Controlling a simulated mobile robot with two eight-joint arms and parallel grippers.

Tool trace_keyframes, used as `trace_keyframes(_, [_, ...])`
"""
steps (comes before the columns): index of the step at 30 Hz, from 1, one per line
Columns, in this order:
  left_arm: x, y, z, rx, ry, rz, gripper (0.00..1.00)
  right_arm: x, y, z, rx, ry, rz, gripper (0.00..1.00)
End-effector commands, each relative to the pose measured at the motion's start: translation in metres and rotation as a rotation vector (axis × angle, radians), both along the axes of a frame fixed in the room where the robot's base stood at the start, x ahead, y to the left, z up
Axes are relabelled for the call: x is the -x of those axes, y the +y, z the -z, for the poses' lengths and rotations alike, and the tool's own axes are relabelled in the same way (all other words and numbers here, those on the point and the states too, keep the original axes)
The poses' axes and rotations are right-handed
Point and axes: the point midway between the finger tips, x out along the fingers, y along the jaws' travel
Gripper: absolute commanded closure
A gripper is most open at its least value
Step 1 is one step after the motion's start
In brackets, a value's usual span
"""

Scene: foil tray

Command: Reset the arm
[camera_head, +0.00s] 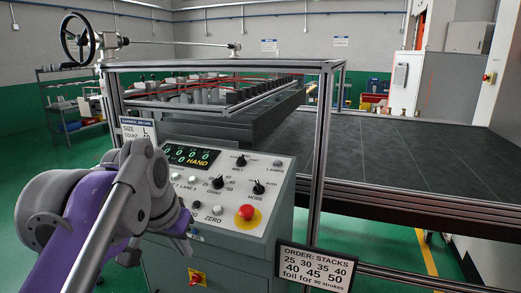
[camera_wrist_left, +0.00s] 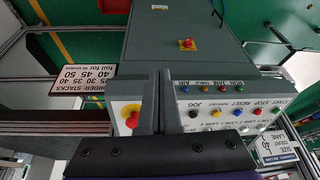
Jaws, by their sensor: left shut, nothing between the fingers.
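My left arm, purple and grey, comes in from the left in the head view. Its gripper (camera_head: 184,245) is low at the front left edge of the control panel (camera_head: 228,195) and partly hidden by the arm. In the left wrist view the two dark fingers of my left gripper (camera_wrist_left: 157,75) are together with nothing between them, in front of the panel. The panel has a green and yellow display (camera_head: 190,156), knobs, buttons and a red emergency stop (camera_head: 246,212). My right gripper is not in view.
A metal frame and a large dark table (camera_head: 400,150) extend behind and right of the panel. An order sign (camera_head: 314,270) hangs at the lower right. A handwheel (camera_head: 78,40) is at the upper left. Green floor is free at the left.

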Motion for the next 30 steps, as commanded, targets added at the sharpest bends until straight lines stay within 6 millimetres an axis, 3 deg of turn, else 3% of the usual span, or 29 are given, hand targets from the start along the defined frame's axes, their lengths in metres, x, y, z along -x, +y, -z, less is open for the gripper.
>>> trace_keyframes(1, [0.011, 0.003, 0.029, 0.001, -0.014, -0.022, 1.00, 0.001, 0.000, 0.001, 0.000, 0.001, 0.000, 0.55])
trace_keyframes(9, [0.082, 0.018, 0.193, 0.020, -0.102, -0.139, 1.00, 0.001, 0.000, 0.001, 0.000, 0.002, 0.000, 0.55])
trace_keyframes(12, [0.108, 0.022, 0.240, 0.026, -0.125, -0.169, 1.00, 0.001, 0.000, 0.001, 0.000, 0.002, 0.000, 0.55])
trace_keyframes(15, [0.126, 0.024, 0.271, 0.030, -0.141, -0.189, 1.00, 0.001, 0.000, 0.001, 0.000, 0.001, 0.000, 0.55])
trace_keyframes(20, [0.137, 0.025, 0.289, 0.033, -0.151, -0.200, 1.00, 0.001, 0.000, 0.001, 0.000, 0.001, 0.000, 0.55])
trace_keyframes(30, [0.137, 0.025, 0.289, 0.033, -0.150, -0.200, 1.00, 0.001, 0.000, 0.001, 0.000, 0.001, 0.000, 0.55])
